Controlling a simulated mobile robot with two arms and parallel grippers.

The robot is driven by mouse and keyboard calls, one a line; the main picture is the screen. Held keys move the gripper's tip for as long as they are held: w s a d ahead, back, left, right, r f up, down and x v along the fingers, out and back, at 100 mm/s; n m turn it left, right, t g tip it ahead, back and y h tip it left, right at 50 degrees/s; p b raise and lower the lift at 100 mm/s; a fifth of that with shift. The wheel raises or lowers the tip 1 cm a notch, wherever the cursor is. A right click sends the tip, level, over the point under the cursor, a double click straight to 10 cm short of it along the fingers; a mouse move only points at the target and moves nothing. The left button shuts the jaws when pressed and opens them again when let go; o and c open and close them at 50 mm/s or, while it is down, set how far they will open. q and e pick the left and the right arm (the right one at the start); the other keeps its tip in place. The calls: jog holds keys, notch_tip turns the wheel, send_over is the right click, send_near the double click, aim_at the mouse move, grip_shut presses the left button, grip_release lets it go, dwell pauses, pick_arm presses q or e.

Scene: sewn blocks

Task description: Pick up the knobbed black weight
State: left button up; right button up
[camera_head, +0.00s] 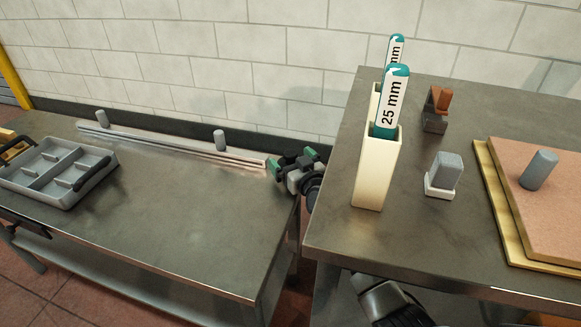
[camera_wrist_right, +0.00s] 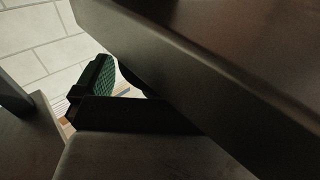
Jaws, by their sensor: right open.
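I cannot clearly make out a knobbed black weight in either view. A dark block (camera_head: 434,123) with an orange-brown piece on it stands at the back of the right table; I see no clear knob on it. My right gripper (camera_head: 297,161) is open, with green pads, at the gap between the two tables, just beyond the right end of a metal rail. It appears empty. In the right wrist view one green-padded finger (camera_wrist_right: 104,77) shows; a dark edge hides much of the rest.
The rail (camera_head: 175,141) carries two grey posts. A grey compartment tray (camera_head: 62,196) sits at left. On the right table (camera_head: 330,225) stand cream holders (camera_head: 374,172) with teal-topped 25 mm pieces, a grey block (camera_head: 446,171) and a pink board (camera_head: 560,220) with a grey cylinder (camera_head: 539,169).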

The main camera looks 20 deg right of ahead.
aim_at(293, 156)
jog(key=c, duration=1.4)
jog(key=shift+r, duration=0.2)
jog(key=shift+c, duration=0.5)
jog(key=shift+r+p, duration=0.9)
jog(key=shift+r, duration=0.85)
jog(key=shift+s, duration=0.25)
jog(key=shift+s+d+p, duration=0.25)
jog(key=shift+s+p, duration=0.2)
jog(key=shift+s, duration=0.8)
pick_arm(q)
notch_tip(293, 156, down, 8)
jog(key=g+p, duration=0.1)
jog(key=p, duration=0.1)
jog(key=shift+w+f, duration=0.15)
jog(key=shift+w, duration=0.15)
pick_arm(e)
jog(key=s+d, duration=0.3)
jog(key=s, duration=1.2)
